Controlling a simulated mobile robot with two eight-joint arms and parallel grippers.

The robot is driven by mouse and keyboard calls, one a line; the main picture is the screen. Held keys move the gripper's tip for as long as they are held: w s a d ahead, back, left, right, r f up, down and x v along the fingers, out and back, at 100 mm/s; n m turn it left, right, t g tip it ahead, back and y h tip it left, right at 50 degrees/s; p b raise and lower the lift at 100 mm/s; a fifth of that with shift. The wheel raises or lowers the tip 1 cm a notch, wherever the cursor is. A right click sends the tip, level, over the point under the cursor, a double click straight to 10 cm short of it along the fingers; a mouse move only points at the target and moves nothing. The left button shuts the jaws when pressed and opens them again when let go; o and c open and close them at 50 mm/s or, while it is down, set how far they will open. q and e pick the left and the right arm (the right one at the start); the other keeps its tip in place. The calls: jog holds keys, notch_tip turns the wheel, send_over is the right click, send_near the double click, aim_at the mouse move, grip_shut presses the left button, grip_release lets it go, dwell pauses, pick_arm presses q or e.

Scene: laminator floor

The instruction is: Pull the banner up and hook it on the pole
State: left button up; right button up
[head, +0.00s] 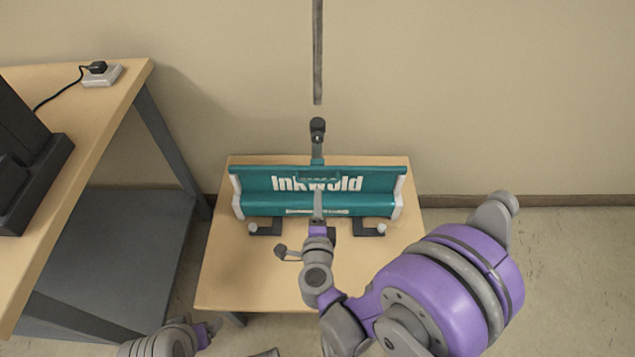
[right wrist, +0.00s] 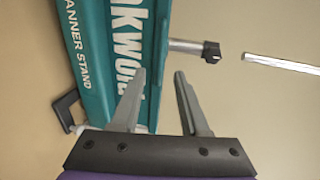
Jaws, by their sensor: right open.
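The teal banner stand (head: 255,182), lettered "Inkwold", lies across a small wooden table; it also shows in the right wrist view (right wrist: 93,55). A short pole section with a dark end (head: 317,128) rises behind its middle, also in the right wrist view (right wrist: 210,51). A separate thin grey pole (head: 317,50) is above it, with a gap between. My right gripper (head: 318,196) is at the middle of the stand, over its front. In the right wrist view its fingers (right wrist: 160,74) are apart, with nothing gripped between them.
The small table (head: 235,275) has bare room in front of the stand. Dark feet (head: 265,228) of the stand rest on it. A larger workbench (head: 100,130) at left carries dark equipment (head: 25,150) and a white socket block (head: 102,76). The wall is close behind.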

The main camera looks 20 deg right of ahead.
aim_at(318, 181)
jog(key=x, duration=0.8)
jog(key=shift+w+d+b, duration=0.15)
jog(key=shift+w+b, duration=0.15)
jog(key=shift+b, duration=0.05)
grip_shut()
dwell(0.9)
